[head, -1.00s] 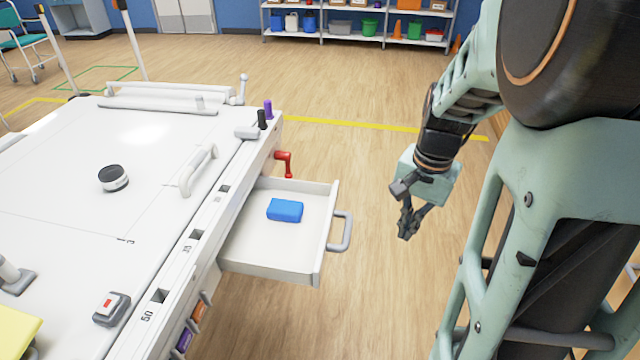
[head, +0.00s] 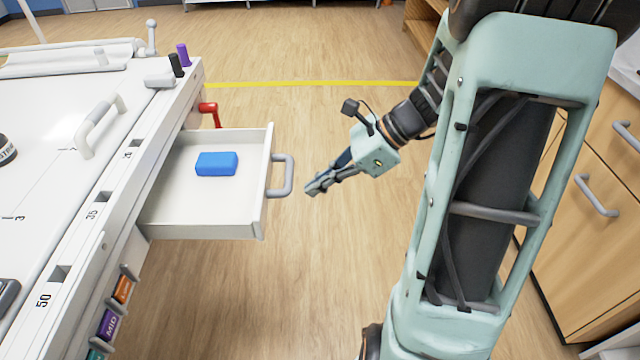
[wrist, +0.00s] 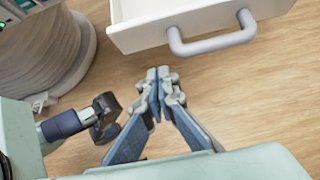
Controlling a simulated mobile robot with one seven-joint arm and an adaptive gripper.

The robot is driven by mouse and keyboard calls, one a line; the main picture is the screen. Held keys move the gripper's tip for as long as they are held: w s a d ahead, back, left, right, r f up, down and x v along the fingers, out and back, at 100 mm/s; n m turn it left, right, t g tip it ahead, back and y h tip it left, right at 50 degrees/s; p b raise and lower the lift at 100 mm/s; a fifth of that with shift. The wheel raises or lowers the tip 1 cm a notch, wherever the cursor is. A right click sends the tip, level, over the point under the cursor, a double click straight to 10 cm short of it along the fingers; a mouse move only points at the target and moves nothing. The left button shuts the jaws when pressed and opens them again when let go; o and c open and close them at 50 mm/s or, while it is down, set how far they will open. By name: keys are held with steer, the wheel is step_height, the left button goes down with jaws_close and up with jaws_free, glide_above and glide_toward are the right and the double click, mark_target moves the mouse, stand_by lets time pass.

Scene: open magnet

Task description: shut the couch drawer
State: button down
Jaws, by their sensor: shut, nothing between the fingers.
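The white couch drawer (head: 190,232) stands pulled out from the side of the white couch (head: 40,170). A blue block (head: 216,163) lies inside it. The drawer's grey handle (head: 288,176) is on its front, facing my gripper (head: 312,188). My gripper is shut and empty, a short gap to the right of the handle, pointing toward it. In the wrist view the shut fingertips (wrist: 158,74) are below the handle (wrist: 212,44) and the drawer front (wrist: 140,32), apart from both.
A red crank (head: 210,113) sticks out of the couch just behind the drawer. Wooden cabinets with grey handles (head: 585,210) stand at the right. The wooden floor between couch and cabinets is clear around my gripper.

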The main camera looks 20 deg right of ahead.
steer(key=a+f+b, duration=0.1)
steer(key=a, duration=0.1)
steer(key=w+a+f, duration=0.1)
steer(key=a, duration=0.2)
steer(key=w+a+f+b, duration=0.1)
steer(key=a+f, duration=0.1)
steer(key=shift+w+a+f+b, duration=0.1)
steer(key=shift+w+a+b, duration=0.15)
steer(key=shift+a+b, duration=0.1)
steer(key=shift+a, duration=0.1)
steer(key=p, duration=0.4)
glide_toward(172, 214)
steer(key=a, duration=0.2)
steer(key=w+a+f, duration=0.1)
steer(key=a, duration=0.1)
steer(key=w+a+f, duration=0.1)
steer(key=a, duration=0.1)
steer(key=shift+a+f, duration=0.1)
steer(key=shift+a, duration=0.45)
steer(key=shift+w, duration=0.1)
